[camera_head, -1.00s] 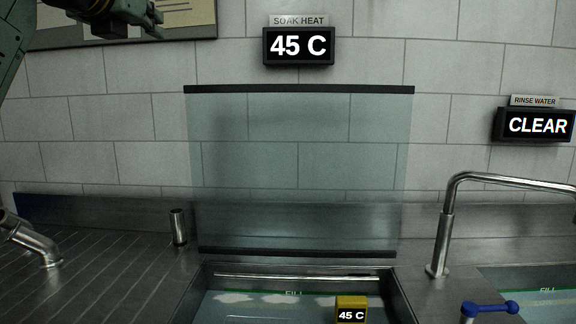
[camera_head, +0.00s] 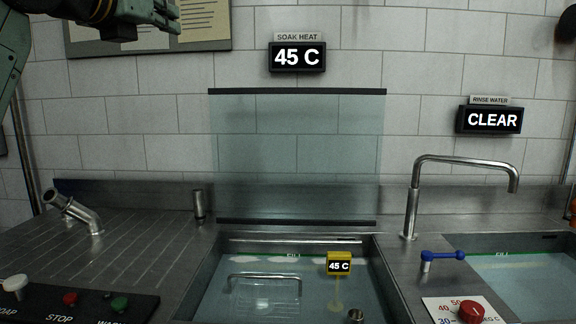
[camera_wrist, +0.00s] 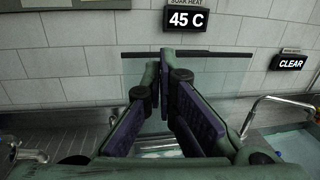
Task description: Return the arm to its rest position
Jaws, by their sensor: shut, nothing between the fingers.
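My gripper (camera_head: 172,14) is at the top left of the head view, raised in front of the tiled wall and the notice board. It is empty and clear of the counter and sinks. In the wrist view my gripper (camera_wrist: 163,72) has its two dark fingers converging to a point at the tips, shut on nothing. My green arm link shows at the left edge of the head view. Most of the arm is out of the frame.
A glass panel (camera_head: 297,155) stands behind the soak sink (camera_head: 212,275), which holds water and a yellow 45 C gauge (camera_head: 339,263). A tap (camera_head: 411,205) and blue lever (camera_head: 443,255) are to the right. Buttons (camera_head: 70,299) sit at front left. The wall display (camera_head: 297,57) reads 45 C.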

